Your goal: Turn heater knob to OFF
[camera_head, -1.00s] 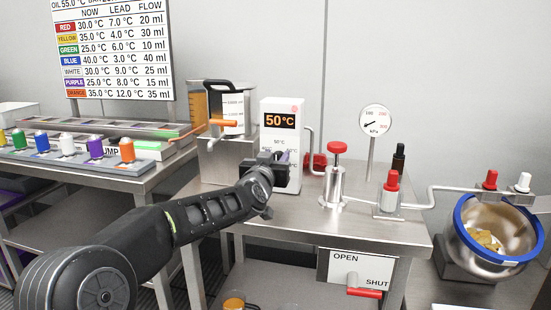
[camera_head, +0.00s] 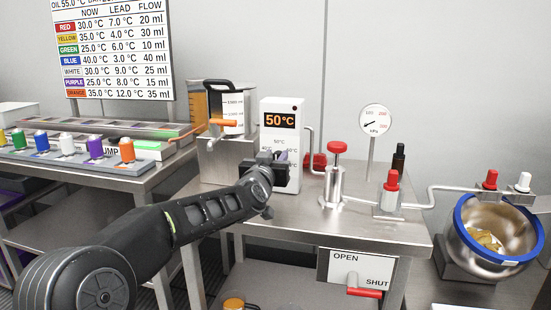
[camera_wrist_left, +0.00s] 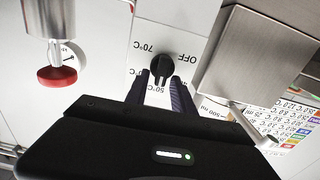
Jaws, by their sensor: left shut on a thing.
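The white heater box (camera_head: 281,188) stands on the steel table, with a display (camera_head: 280,121) reading 50°C. In the left wrist view its black knob (camera_wrist_left: 160,68) sits on the white face, with OFF printed to its right, 70°C to its left and 50°C below it. That view is upside down. My left gripper (camera_head: 272,166) is at the box's front and hides the knob in the head view. In the left wrist view its fingers (camera_wrist_left: 160,82) are shut on the knob's near part. My right gripper is not in view.
A blue-rimmed bowl (camera_head: 457,234) is at far right, and coloured bottles (camera_head: 95,148) are at left. The front table top is clear.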

